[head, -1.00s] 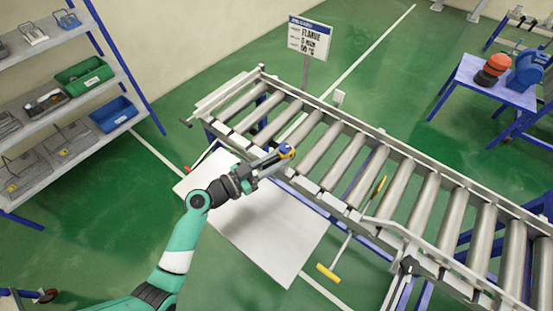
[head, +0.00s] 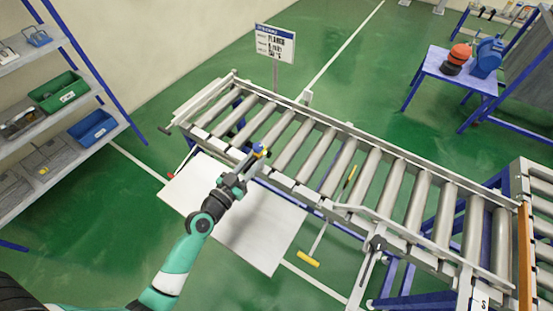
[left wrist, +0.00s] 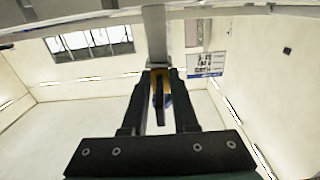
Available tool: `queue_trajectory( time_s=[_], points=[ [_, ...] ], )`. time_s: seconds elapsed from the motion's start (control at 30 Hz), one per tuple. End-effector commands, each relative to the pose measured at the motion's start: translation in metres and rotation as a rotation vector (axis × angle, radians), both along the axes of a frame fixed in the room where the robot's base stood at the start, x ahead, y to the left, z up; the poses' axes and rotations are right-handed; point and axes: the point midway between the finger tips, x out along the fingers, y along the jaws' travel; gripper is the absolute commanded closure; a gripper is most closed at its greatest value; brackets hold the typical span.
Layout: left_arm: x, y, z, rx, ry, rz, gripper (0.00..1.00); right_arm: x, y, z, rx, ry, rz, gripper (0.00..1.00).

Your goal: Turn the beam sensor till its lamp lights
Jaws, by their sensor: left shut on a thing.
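The beam sensor (head: 258,150) is a small blue and yellow body at the near side rail of the roller conveyor. My left gripper (head: 250,160) reaches it from the near side and is shut on it. In the left wrist view the gripper (left wrist: 160,95) has its two dark fingers around the sensor (left wrist: 161,88), of which a yellow and blue part shows between them. The fingers hide much of it, and I cannot tell whether its lamp is lit. My right gripper is not in view.
The roller conveyor (head: 283,143) runs from upper left to lower right. A small pale plate (head: 307,97) stands at its far rail, near a sign (head: 275,43). A yellow-handled tool (head: 308,259) is in front. A shelf with bins (head: 92,128) is at left.

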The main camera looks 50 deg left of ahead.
Motion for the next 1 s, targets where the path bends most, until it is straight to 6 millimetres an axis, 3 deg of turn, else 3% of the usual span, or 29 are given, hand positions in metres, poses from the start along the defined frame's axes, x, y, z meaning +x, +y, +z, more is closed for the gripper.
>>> queue_trajectory(
  time_s=[0.37,0.4,0.47,0.77,0.87,1.0],
  points=[
    [-0.007,0.005,-0.003,0.001,0.005,0.040,1.00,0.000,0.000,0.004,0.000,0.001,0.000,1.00],
    [-0.007,0.005,-0.003,0.001,0.005,0.039,0.69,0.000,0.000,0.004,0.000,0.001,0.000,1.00],
    [-0.007,0.005,-0.003,0.001,0.005,0.040,0.60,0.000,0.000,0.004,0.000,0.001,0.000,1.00],
    [-0.008,0.005,-0.002,0.003,0.001,0.040,0.60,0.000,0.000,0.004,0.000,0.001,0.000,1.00],
    [-0.016,0.003,-0.004,0.001,0.001,0.041,0.60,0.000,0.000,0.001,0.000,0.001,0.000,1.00],
    [-0.042,-0.007,-0.007,0.001,0.003,0.041,0.60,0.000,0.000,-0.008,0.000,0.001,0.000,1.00]
  ],
)
